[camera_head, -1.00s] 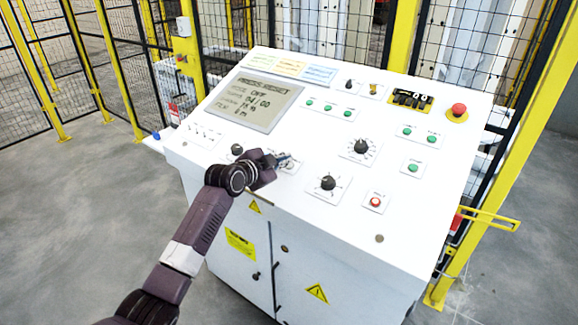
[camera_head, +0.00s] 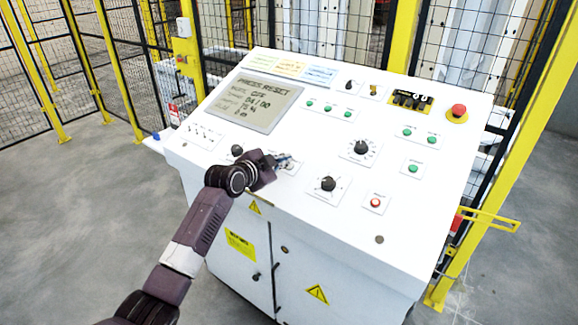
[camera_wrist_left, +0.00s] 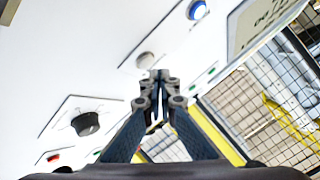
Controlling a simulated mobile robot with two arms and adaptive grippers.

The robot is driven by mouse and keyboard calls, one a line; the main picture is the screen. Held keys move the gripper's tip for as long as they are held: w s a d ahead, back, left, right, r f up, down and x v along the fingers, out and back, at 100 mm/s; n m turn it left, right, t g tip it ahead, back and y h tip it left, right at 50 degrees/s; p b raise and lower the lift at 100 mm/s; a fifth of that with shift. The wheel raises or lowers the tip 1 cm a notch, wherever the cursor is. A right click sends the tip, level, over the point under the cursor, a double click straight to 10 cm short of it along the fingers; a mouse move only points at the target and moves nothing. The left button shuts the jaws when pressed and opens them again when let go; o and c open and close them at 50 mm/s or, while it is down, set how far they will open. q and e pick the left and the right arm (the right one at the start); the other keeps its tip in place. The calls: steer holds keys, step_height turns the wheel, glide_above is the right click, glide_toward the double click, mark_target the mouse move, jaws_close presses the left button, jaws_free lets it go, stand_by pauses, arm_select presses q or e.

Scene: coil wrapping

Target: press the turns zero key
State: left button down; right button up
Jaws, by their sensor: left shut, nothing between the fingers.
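My left gripper (camera_head: 284,158) is shut and empty, low over the front part of the sloping white control panel (camera_head: 330,225). In the left wrist view its fingertips (camera_wrist_left: 160,76) are close beside a pale round button (camera_wrist_left: 145,60); I cannot tell whether they touch it. A blue round button (camera_wrist_left: 196,10) lies farther up in that view. No label is readable there, so I cannot tell which is the turns zero key. In the head view the gripper and wrist hide this spot. The grey display (camera_head: 257,103) reads "PRESS RESET". My right gripper is not in view.
A black dial (camera_head: 328,184) and a red button (camera_head: 375,202) are right of the gripper. Another dial (camera_head: 361,147) is beyond. A red emergency stop (camera_head: 459,111) sits at the upper right. Yellow-posted mesh fencing (camera_head: 100,60) stands behind.

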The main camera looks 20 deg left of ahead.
arm_select(q)
steer(key=shift+f, duration=0.1)
steer(key=shift+w+f+b, duration=0.2)
steer(key=shift+f+b, duration=0.1)
steer(key=shift+b, duration=0.05)
steer(key=shift+w+d+f+b, duration=0.1)
steer(key=shift+d+f+b, duration=0.05)
steer(key=shift+f+b, duration=0.3)
stand_by(0.5)
stand_by(0.3)
steer(key=shift+s+a+r+p, duration=0.1)
steer(key=shift+s+r+p, duration=0.05)
steer(key=shift+r+p, duration=0.25)
steer(key=shift+s+a+r+p, duration=0.1)
steer(key=shift+s+r+p, duration=0.05)
steer(key=shift+r+p, duration=0.25)
steer(key=shift+r, duration=0.1)
steer(key=shift+s+r+p, duration=0.15)
steer(key=shift+r+p, duration=0.45)
steer(key=shift+p, duration=0.2)
steer(key=r+p, duration=0.1)
steer(key=s+r+p, duration=0.1)
steer(key=r+p, duration=0.1)
steer(key=shift+s+a+r, duration=0.1)
steer(key=shift+s+a, duration=0.2)
